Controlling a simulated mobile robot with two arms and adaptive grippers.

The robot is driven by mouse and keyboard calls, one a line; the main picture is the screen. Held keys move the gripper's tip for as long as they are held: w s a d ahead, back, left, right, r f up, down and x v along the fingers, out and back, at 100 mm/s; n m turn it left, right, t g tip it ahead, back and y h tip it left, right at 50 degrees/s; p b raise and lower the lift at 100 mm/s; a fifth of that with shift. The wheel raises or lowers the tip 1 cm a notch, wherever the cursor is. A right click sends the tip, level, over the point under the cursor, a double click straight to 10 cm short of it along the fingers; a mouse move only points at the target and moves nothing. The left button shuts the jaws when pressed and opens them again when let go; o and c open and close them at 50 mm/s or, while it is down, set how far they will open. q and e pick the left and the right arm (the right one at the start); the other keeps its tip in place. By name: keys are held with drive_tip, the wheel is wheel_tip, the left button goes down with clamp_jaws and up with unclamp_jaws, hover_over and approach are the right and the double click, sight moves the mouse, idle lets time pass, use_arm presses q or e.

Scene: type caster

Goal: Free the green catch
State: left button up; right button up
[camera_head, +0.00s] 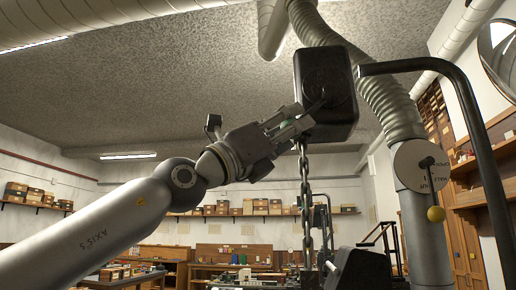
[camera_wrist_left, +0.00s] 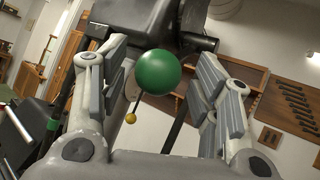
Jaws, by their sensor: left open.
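The green catch shows as a round green knob (camera_wrist_left: 159,72) in the left wrist view, in the gap between my left gripper's (camera_wrist_left: 160,62) fingers. A gap shows on both sides of it, so neither finger appears to touch it. In the head view my left gripper (camera_head: 298,122) is raised against the lower left of a black hanging box (camera_head: 327,92). Green shows among its fingers there, but the knob's outline is mostly hidden. The fingers are spread open. How the knob joins the box is hidden. My right gripper is out of view.
A chain (camera_head: 306,190) hangs below the box. A thick black bent pipe (camera_head: 470,100) and a ribbed duct (camera_head: 392,105) stand to the right. A lever with a yellow ball (camera_head: 436,214) sits on a round dial (camera_head: 420,165). Shelves and benches are far behind.

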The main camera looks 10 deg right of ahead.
use_arm(q)
drive_tip(key=v, duration=1)
drive_tip(key=shift+f, duration=0.35)
drive_tip(key=shift+a, duration=0.1)
